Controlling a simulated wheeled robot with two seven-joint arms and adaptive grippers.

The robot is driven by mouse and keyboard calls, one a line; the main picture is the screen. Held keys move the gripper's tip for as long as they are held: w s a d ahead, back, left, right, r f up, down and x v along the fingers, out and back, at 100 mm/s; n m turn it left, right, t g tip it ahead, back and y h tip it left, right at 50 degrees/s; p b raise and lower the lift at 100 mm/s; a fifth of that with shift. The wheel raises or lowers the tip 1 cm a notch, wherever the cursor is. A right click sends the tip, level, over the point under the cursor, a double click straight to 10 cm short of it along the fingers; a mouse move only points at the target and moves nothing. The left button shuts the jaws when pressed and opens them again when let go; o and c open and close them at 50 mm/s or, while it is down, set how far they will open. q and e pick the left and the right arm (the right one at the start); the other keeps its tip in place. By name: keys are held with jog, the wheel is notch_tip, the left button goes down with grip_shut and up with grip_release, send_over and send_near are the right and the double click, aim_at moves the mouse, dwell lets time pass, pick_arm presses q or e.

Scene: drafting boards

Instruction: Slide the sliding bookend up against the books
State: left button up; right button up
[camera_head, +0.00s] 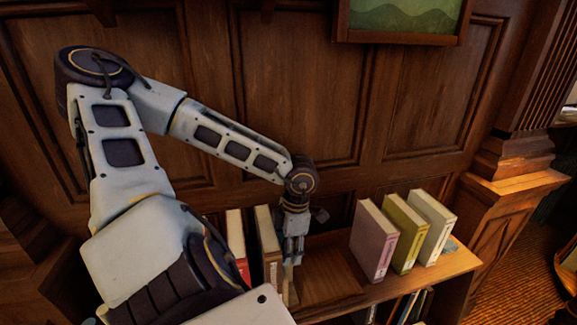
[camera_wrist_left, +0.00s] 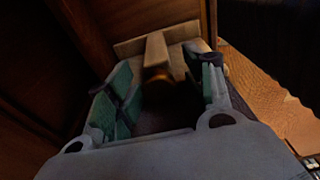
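My left gripper (camera_head: 292,256) points down at the shelf, just right of a brown book (camera_head: 268,245). In the left wrist view its green-padded fingers (camera_wrist_left: 163,78) are apart. A pale wooden piece with an upright stem (camera_wrist_left: 156,50), apparently the sliding bookend, lies between and beyond the fingertips, with gaps visible at both sides. In the head view it is mostly hidden by the gripper. A red book (camera_head: 237,243) stands left of the brown one. Purple (camera_head: 373,240), yellow (camera_head: 403,232) and white (camera_head: 432,225) books stand upright at the right. My right gripper is out of view.
The wooden shelf top (camera_head: 330,275) is bare between my left gripper and the purple book. A grey-blue piece (camera_head: 451,244) sits at the right of the white book. Wood panelling rises close behind. More books (camera_head: 408,305) stand on a lower level.

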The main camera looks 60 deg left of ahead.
pick_arm(q)
jog(key=shift+r, duration=0.1)
jog(key=shift+w+r, duration=0.1)
jog(key=shift+r, duration=0.25)
jog(key=shift+w+r+p, duration=0.15)
jog(key=shift+r+p, duration=0.7)
jog(key=shift+r, duration=0.25)
jog(key=shift+w+r+p, duration=0.1)
jog(key=shift+r+p, duration=0.75)
jog(key=shift+r, duration=0.2)
jog(key=shift+w+r, duration=0.2)
jog(key=shift+r, duration=0.9)
jog(key=shift+w+d+r, duration=0.1)
jog(key=shift+r, duration=1.2)
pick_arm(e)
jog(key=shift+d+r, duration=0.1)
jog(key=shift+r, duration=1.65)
pick_arm(q)
jog(key=shift+d, duration=0.15)
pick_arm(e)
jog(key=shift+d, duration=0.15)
